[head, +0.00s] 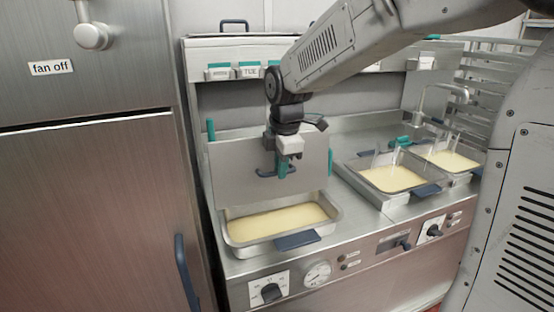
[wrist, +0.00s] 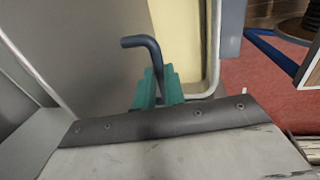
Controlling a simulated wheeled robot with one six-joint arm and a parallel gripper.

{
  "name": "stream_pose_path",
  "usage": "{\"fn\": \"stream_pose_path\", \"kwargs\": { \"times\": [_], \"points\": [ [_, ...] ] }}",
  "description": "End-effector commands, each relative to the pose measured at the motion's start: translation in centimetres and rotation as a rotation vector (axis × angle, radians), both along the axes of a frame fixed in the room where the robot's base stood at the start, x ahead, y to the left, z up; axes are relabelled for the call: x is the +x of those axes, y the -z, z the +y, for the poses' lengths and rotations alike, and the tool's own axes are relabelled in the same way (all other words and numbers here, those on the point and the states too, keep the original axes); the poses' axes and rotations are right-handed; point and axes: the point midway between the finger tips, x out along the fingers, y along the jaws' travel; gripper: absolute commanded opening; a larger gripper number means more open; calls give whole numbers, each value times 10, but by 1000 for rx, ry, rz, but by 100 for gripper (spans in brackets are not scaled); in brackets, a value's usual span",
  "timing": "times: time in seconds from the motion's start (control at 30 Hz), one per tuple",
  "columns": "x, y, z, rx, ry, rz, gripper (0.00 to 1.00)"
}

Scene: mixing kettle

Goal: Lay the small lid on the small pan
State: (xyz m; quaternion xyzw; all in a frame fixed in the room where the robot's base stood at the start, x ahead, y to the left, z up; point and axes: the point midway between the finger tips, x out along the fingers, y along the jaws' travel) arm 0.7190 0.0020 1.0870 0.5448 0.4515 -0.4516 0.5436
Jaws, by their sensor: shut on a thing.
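My gripper (head: 281,170) is shut on the dark blue handle of a flat grey metal lid (head: 240,160). In the wrist view its teal fingers (wrist: 158,90) close on the dark bar handle (wrist: 150,46), and the lid's grey surface (wrist: 95,50) lies beyond them. The lid is behind and above the left steel pan (head: 334,222), which holds pale yellow contents and has a blue front handle. The wrist view shows that pan's rim (wrist: 212,60) to the right, partly hidden by the lid. Any gap between lid and pan is hard to judge.
Two more pans with yellow contents, one in the middle (head: 388,178) and one at the right (head: 452,162), stand on the counter. A tap (head: 440,88) is behind them. A tall steel cabinet (head: 90,190) stands close on the left. Knobs and a gauge (head: 317,274) line the front panel.

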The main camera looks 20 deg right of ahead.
Motion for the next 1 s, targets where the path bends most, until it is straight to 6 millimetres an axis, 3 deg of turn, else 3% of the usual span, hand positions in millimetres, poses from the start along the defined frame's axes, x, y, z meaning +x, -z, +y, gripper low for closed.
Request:
{"fn": "stream_pose_path", "kwargs": {
  "times": [0.6,1.0],
  "points": [
    [-3,70,-5,-1,6,15,0],
    [-4,88,-4,-1,6,18,0]
  ]
}}
